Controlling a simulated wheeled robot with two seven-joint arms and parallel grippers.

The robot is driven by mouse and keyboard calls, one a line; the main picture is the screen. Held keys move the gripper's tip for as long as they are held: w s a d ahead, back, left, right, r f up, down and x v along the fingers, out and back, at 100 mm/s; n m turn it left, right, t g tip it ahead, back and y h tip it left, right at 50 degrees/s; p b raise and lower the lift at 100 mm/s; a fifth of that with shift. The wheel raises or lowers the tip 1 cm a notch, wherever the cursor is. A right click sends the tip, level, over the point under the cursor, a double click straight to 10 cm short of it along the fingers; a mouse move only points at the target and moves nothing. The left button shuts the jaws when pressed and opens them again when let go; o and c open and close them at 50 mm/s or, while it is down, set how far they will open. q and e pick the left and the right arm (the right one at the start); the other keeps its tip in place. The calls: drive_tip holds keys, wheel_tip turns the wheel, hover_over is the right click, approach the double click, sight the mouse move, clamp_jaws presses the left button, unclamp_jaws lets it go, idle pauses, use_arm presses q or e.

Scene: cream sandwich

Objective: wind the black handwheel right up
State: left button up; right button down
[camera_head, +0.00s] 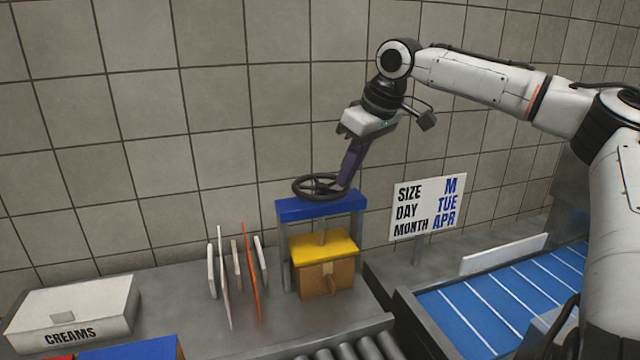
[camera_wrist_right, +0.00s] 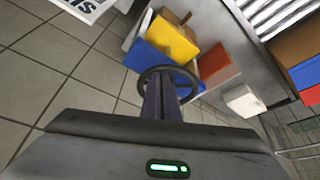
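The black handwheel (camera_head: 303,188) sits on top of a small press with a blue crossbeam (camera_head: 318,208). Below the beam, a yellow press plate (camera_head: 318,249) rests on or just above a brown block (camera_head: 322,279). My right gripper (camera_head: 341,186) reaches down from above right, with its dark fingers at the right side of the wheel. In the right wrist view the handwheel (camera_wrist_right: 190,75) shows around the fingertips (camera_wrist_right: 163,82), which look closed together on it; the exact contact is hidden. My left gripper does not show.
Upright thin panels (camera_head: 222,275) stand left of the press, and a white box marked CREAMS (camera_head: 72,308) is further left. A sign (camera_head: 428,205) and a blue conveyor (camera_head: 490,305) are to the right. The tiled wall is behind. Grey rollers (camera_head: 355,350) lie in front.

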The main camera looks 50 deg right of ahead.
drive_tip(key=shift+d+f, duration=0.15)
drive_tip(key=shift+f, duration=0.15)
drive_tip(key=shift+w+d+r, duration=0.1)
drive_tip(key=shift+w+r, duration=0.05)
drive_tip(key=shift+r, duration=1.15)
hover_over(293, 187)
drive_tip(key=s, duration=0.2)
drive_tip(key=shift+s, duration=0.2)
drive_tip(key=shift+f, duration=0.15)
